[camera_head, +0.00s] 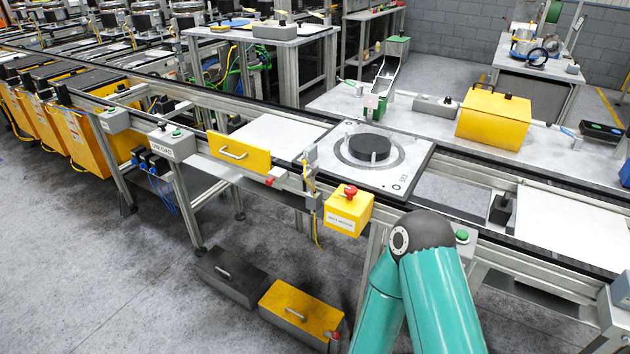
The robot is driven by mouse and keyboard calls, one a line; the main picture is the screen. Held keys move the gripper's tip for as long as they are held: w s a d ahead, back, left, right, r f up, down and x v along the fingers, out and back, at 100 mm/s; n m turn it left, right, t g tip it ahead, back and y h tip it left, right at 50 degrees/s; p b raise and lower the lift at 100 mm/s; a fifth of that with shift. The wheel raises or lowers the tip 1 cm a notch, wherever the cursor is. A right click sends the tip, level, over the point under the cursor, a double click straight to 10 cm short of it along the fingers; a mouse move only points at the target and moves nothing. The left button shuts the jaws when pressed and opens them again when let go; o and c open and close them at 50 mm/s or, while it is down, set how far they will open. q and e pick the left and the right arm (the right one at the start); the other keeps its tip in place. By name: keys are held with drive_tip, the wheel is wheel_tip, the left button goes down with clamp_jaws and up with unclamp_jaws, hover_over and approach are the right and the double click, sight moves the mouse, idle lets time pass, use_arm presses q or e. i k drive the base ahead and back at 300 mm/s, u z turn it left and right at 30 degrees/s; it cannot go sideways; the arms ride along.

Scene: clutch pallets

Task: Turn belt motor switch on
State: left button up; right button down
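A yellow switch box (347,213) with a red knob (351,191) on top and a white label on its front is fixed to the near side of the conveyor (453,147), right of centre. The label is too small to read surely. One of my teal arms comes up from the bottom, and its dark elbow joint is just right of the box in the picture. Neither of my grippers is in view. I cannot tell from this view whether the switch is on or off.
A pallet (410,181) with a black disc (369,148) sits on the conveyor behind the box. A green button (462,236) is at the right of my elbow. Black (231,276) and yellow (301,311) handled boxes lie on the floor below. Open floor is at the lower left.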

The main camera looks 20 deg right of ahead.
sight(349, 191)
drive_tip(key=u, duration=0.5)
drive_tip(key=i, duration=1.05)
drive_tip(key=z, duration=2.55)
drive_tip(key=k, duration=0.5)
drive_tip(key=z, duration=0.3)
drive_tip(key=i, duration=0.5)
